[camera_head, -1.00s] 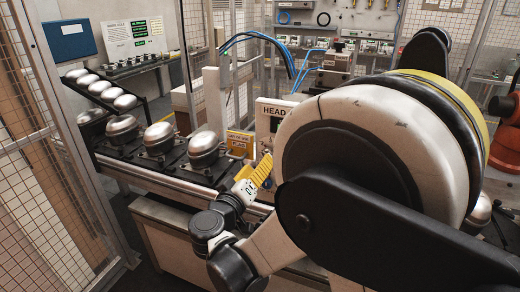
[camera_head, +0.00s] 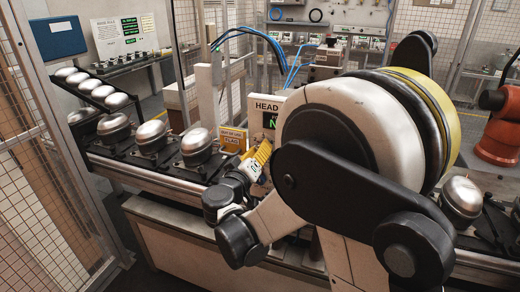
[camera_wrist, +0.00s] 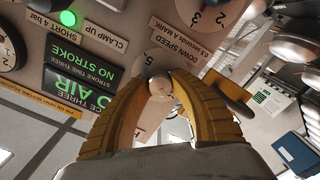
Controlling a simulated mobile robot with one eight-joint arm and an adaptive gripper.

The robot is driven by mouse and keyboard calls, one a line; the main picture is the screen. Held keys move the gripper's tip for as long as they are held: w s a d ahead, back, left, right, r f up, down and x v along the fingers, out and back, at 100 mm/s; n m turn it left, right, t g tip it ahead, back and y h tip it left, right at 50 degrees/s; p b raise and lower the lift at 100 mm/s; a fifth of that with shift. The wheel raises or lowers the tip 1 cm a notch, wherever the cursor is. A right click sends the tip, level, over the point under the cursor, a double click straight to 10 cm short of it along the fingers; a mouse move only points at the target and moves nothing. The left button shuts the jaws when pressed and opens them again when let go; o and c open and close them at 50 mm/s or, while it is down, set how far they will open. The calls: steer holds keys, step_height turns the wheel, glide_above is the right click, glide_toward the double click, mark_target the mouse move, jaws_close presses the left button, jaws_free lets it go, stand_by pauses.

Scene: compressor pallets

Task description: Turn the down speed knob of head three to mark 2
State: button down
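The head three panel (camera_wrist: 110,28) appears upside down in the wrist view. A white round dial (camera_wrist: 153,62) sits beside the label DOWN SPEED, 0.5 seconds a mark (camera_wrist: 180,50). A small pale knob (camera_wrist: 160,88) shows between the yellow fingertips of my gripper (camera_wrist: 162,78). The fingers arch around it, one on each side. I cannot tell whether they touch it. The fingers hide much of the dial, so its pointer and most marks cannot be read. In the head view my gripper (camera_head: 262,155) is at the panel below the HEAD sign (camera_head: 266,107), partly hidden by my arm.
Another dial (camera_wrist: 205,14) with numbers 2 and 3, a green lamp (camera_wrist: 68,18) and a NO STROKE display (camera_wrist: 82,72) are close by on the panel. Silver compressors (camera_head: 197,142) stand on the conveyor at left. A mesh fence (camera_head: 40,170) stands at far left.

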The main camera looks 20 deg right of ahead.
steer(key=shift+f+n+b, duration=0.1)
steer(key=shift+n+b, duration=0.2)
steer(key=shift+b, duration=0.1)
steer(key=c, duration=1.1)
jaws_free()
steer(key=v, duration=1.2)
